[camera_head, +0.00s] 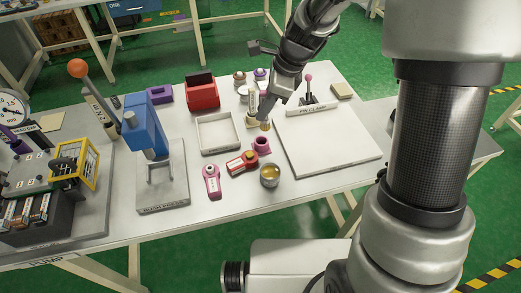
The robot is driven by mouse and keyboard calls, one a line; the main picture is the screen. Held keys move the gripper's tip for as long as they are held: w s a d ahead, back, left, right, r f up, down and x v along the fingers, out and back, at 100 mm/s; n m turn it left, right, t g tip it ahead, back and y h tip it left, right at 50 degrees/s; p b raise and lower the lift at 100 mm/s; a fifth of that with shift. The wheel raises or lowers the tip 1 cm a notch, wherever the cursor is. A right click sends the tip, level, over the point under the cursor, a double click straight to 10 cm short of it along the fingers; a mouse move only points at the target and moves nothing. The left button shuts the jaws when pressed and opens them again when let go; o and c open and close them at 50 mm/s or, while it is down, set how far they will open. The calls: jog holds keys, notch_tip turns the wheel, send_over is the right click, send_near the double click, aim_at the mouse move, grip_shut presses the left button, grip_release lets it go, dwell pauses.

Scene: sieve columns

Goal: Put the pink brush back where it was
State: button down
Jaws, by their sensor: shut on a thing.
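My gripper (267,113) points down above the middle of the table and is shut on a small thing. Only a tan, bristle-like tip (265,126) of it shows below the fingers. It looks like the brush, but its pink handle cannot be made out. A pink cup-like holder (261,146) stands on the table just below that tip. The tip seems to be above the holder and apart from it, though the depth is hard to tell.
A blue press (148,125) stands further left.

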jog(key=f+m+b, duration=0.1)
jog(key=f, duration=0.2)
jog(key=w+f+m+b, duration=0.1)
jog(key=f+m, duration=0.1)
jog(key=f, duration=0.1)
jog(key=f+m+b, duration=0.1)
jog(key=f, duration=0.3)
jog(key=shift+w+a+f+m+t+b, duration=0.1)
jog(key=shift+w+a+m+t+b, duration=0.25)
jog(key=shift+a+m+t+b, duration=0.05)
jog(key=shift+f, duration=0.2)
jog(key=c, duration=1.7)
grip_release()
jog(key=shift+r, duration=0.1)
